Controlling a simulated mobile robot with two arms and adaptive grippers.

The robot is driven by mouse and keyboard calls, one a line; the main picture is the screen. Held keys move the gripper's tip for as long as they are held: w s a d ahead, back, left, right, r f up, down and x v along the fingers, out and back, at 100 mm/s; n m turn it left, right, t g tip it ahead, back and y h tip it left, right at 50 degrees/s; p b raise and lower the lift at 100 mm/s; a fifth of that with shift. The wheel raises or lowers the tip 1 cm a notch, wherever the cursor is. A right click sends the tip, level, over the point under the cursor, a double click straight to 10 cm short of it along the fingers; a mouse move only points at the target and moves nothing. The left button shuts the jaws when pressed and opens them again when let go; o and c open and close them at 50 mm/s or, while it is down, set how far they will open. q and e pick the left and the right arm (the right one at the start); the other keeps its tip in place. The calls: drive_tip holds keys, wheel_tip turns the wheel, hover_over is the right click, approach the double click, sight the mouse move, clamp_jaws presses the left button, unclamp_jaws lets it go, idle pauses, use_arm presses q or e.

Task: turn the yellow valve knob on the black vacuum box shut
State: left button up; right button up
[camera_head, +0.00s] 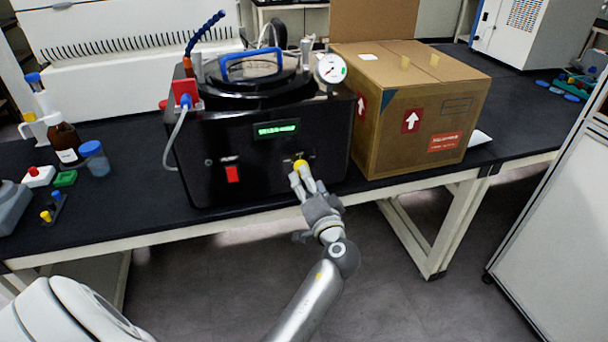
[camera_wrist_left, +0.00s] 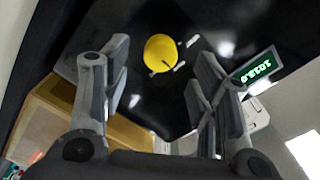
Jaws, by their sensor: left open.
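The black vacuum box (camera_head: 215,155) stands on the dark bench and has a green lit display (camera_head: 277,129). Its yellow valve knob (camera_head: 300,163) is low on the front face, right of the red switch. My left gripper (camera_head: 303,180) is at the knob, its fingers pointing at the box front. In the left wrist view the round yellow knob (camera_wrist_left: 160,53) shows between the two spread fingers, with a gap on each side. A dark mark shows on the knob's lower edge. How deep the fingertips reach around it is hard to tell. My right gripper is not in view.
A cardboard box (camera_head: 400,125) stands close to the right of the vacuum box. A pressure gauge (camera_head: 331,68) and a blue handle (camera_head: 252,62) are on top. A brown bottle (camera_head: 64,145) and small items are at the left. The floor in front is clear.

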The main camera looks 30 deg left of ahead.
use_arm(q)
drive_tip(key=v, duration=0.7)
drive_tip(key=shift+s+d, duration=0.15)
drive_tip(key=d+f+m+g+h, duration=0.1)
drive_tip(key=d+f+m+h, duration=0.15)
drive_tip(key=f, duration=0.75)
drive_tip(key=d+f+m+h, duration=0.2)
drive_tip(key=f+h, duration=0.2)
drive_tip(key=f, duration=0.6)
drive_tip(key=s+d+f+g+h+p, duration=0.15)
drive_tip(key=s+f, duration=0.25)
drive_tip(key=f, duration=0.4)
drive_tip(key=s+d+f+g+h+b, duration=0.1)
drive_tip(key=s+d+f+g+h, duration=0.1)
drive_tip(key=s+f, duration=0.5)
drive_tip(key=s+f+g+h+p, duration=0.1)
drive_tip(key=s+f+g+h, duration=0.15)
drive_tip(key=s+f, duration=1.05)
drive_tip(key=s+a+f+n+g, duration=0.1)
drive_tip(key=s+f, duration=0.1)
drive_tip(key=s, duration=0.5)
drive_tip(key=s+f+n+g, duration=0.1)
drive_tip(key=s+f, duration=0.2)
drive_tip(key=s, duration=0.4)
drive_tip(key=s+a+f+n+g+h, duration=0.1)
drive_tip(key=s+f, duration=0.2)
drive_tip(key=s, duration=0.4)
drive_tip(key=shift+a+f+g, duration=0.25)
drive_tip(key=shift+a+g, duration=0.1)
drive_tip(key=shift+g, duration=0.05)
